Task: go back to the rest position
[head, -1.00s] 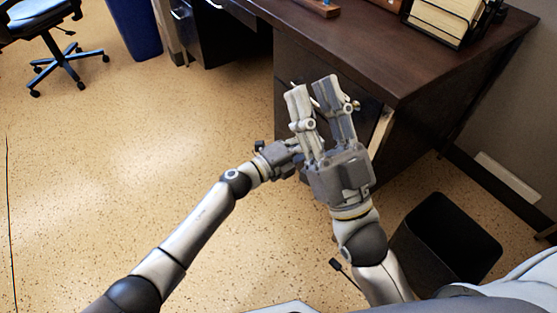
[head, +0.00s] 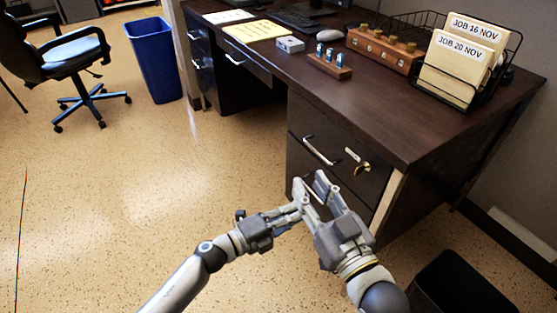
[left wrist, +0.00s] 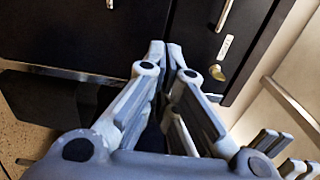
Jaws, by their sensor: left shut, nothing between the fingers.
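My left gripper (head: 302,203) reaches in from the lower left in the head view, in front of the desk's drawer side. In the left wrist view its two fingers (left wrist: 165,50) are shut at the tips with nothing between them. My right gripper (head: 312,183) points up towards the drawers, with its two fingers apart and empty. The two grippers overlap in the head view; I cannot tell whether they touch. Parts of the right gripper (left wrist: 270,143) also show at the lower right of the left wrist view.
The dark desk (head: 395,118) has drawers with a handle (head: 318,150) and a brass lock piece (head: 358,161) close to the grippers. A black bin (head: 455,285) stands at lower right. A blue bin (head: 153,62) and an office chair (head: 62,55) stand at upper left. The left floor is clear.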

